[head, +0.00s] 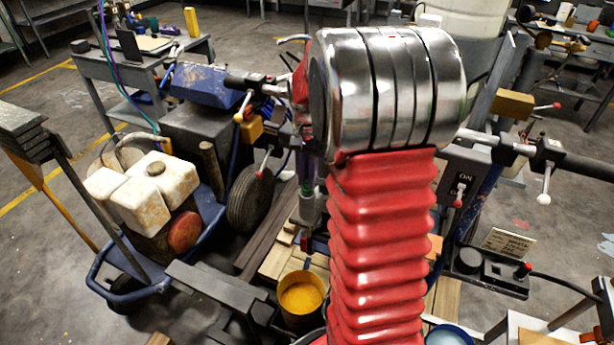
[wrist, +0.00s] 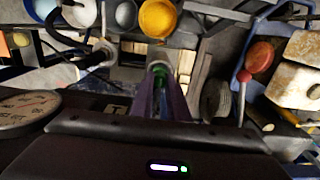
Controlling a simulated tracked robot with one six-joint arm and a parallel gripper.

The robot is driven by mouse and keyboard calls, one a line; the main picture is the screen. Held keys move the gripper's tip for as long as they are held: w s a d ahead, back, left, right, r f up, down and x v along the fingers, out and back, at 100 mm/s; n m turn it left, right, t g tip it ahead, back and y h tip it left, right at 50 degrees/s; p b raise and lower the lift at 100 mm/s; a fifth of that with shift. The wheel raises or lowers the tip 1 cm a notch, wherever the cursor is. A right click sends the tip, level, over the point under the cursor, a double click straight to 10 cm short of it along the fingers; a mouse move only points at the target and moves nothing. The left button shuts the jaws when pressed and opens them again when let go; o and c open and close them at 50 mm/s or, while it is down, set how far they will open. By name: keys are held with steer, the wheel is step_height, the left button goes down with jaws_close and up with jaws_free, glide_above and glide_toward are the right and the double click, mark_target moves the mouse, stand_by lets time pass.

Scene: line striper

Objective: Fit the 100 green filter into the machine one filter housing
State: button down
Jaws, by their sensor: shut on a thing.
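My gripper (wrist: 162,100) is in the wrist view, its two purplish fingers pointing away from the camera. It is shut on the green filter (wrist: 159,73), of which only a small green patch shows between the fingertips. A pale round rim shows just past the green, probably the filter housing; I cannot tell whether the filter is inside it, touching it or just above it. In the head view a grey upright cylinder (head: 309,209) stands below a small purple and green patch near the wheel. My arm hides most of the gripper there. No label is readable on the filter.
A yellow bucket (head: 301,298) stands on wooden boards in front of the cylinder. A black wheel (head: 250,200) and white tanks (head: 150,195) are on the left. A lever with a red knob (wrist: 259,56) rises close by. A switch box (head: 490,268) is at right.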

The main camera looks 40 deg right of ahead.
steer(key=shift+f, duration=1.1)
steer(key=c, duration=1.6)
jaws_free()
steer(key=shift+c, duration=0.2)
steer(key=shift+o, duration=0.6)
steer(key=shift+o, duration=1.1)
steer(key=shift+r, duration=0.1)
steer(key=shift+r, duration=3.4)
